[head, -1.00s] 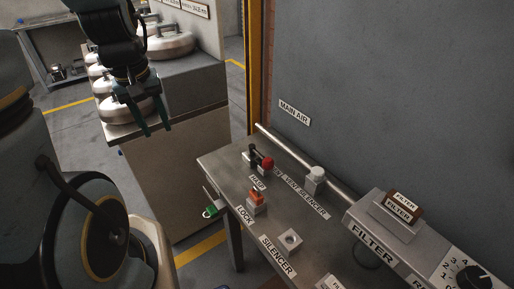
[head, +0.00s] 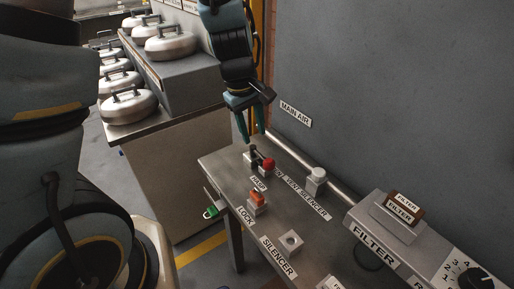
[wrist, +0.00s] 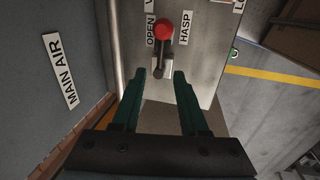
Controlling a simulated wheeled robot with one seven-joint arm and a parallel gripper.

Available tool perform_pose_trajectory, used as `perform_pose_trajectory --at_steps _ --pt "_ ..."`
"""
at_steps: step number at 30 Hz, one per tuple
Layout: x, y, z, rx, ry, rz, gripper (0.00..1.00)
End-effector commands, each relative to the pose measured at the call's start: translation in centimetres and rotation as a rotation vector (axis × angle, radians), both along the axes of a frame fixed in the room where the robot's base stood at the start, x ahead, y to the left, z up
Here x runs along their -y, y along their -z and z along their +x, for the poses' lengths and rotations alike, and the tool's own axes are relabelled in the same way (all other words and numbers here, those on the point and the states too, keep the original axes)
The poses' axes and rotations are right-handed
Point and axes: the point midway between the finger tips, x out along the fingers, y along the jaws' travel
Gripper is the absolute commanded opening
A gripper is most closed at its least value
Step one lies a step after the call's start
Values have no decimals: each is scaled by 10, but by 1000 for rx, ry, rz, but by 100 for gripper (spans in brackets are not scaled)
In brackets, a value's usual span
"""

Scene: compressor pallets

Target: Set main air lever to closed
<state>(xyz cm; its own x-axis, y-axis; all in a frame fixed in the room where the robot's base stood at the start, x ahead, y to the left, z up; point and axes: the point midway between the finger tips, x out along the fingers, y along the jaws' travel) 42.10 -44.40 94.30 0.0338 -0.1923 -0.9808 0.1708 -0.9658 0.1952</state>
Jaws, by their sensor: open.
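The main air lever has a red knob (head: 268,163) on a dark arm and stands at the far end of the metal bench. It also shows in the wrist view as a red knob (wrist: 163,29) with its dark arm running down, between the OPEN and HASP labels. My gripper (head: 250,135) is above the bench's far end, just beyond the lever. Its green fingers point down. In the wrist view my gripper (wrist: 166,75) is open and empty, its fingertips on either side of the lever's base end in the picture. The MAIN AIR label (head: 296,115) is on the grey wall.
A pipe (head: 330,183) runs along the wall side of the bench (head: 222,160). An orange lock (head: 257,197), a white-topped silencer fitting (head: 316,178), a green padlock (head: 211,212) and a filter box (head: 372,235) are nearby.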

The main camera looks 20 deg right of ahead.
Motion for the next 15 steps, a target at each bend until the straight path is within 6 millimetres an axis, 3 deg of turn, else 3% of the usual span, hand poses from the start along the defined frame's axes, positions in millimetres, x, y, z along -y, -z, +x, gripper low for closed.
perform_pose_trajectory --at_steps 1,6,15 --pt "1 13 0 -4 -2 4 43" --pt "6 41 1 -3 -2 3 43" --pt "12 63 2 0 1 0 43"
